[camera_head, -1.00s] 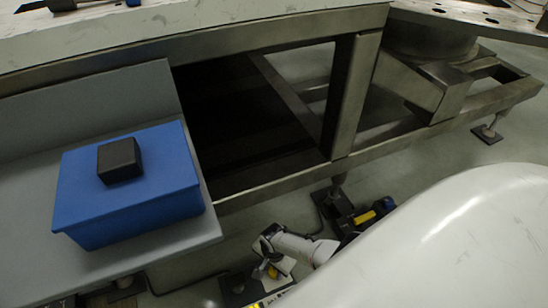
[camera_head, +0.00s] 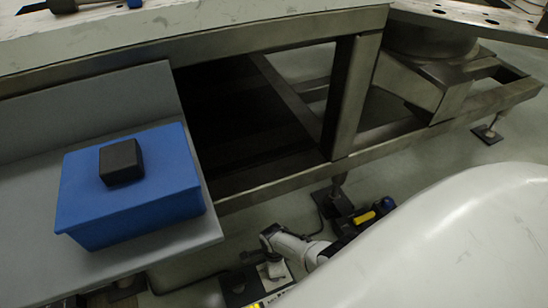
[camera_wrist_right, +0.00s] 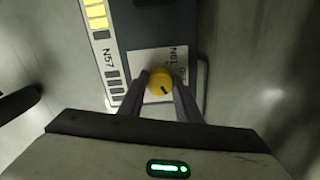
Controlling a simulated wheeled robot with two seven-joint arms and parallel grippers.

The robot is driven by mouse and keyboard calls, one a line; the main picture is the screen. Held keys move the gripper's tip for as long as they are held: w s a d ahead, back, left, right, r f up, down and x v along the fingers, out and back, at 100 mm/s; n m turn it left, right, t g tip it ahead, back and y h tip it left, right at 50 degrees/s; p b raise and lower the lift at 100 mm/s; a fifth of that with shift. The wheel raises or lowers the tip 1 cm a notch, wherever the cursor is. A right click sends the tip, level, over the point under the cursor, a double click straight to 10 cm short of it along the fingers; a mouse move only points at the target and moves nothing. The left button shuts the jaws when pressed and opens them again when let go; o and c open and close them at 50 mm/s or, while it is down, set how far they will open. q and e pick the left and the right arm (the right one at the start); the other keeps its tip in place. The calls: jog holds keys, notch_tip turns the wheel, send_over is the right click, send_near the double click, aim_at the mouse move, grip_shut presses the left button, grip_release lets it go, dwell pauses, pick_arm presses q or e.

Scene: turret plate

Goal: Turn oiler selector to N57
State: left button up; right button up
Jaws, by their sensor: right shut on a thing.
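The oiler selector is a round yellow knob (camera_wrist_right: 160,79) with a dark pointer mark, which slants toward the lower right in the right wrist view. It sits on a pale label plate (camera_wrist_right: 144,60) on a dark panel. The label N57 (camera_wrist_right: 108,56) shows left of the plate, and other lettering on the plate is rotated and partly unclear. My right gripper (camera_wrist_right: 160,86) is shut on the knob, with one finger on each side. In the head view the panel (camera_head: 240,288) lies low under my white right arm, and the knob is not clearly visible. My left gripper is not in view.
A blue box (camera_head: 130,210) with a black block (camera_head: 121,162) stands on a grey shelf at left. The metal bench frame (camera_head: 345,100) is above the panel. A yellow and blue fitting (camera_head: 372,211) is near the frame's foot. A white rounded surface (camera_head: 460,230) fills the lower right.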

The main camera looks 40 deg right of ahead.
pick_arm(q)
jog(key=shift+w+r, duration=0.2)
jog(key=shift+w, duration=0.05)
pick_arm(e)
jog(key=shift+s+d, duration=0.1)
jog(key=shift+d, duration=0.05)
jog(key=o, duration=1.1)
jog(key=shift+r, duration=0.1)
jog(key=shift+r+p, duration=0.3)
jog(key=shift+p, duration=0.05)
notch_tip(320, 180, up, 2)
jog(key=shift+r+p, duration=0.25)
jog(key=shift+p, duration=0.95)
notch_tip(320, 180, up, 6)
jog(key=p, duration=0.4)
jog(key=shift+f+p, duration=0.25)
jog(key=shift+p, duration=0.1)
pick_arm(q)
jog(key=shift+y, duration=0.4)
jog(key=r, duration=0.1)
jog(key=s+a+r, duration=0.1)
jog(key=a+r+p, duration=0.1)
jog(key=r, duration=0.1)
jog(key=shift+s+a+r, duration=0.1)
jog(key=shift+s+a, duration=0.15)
pick_arm(e)
jog(key=shift+r, duration=0.8)
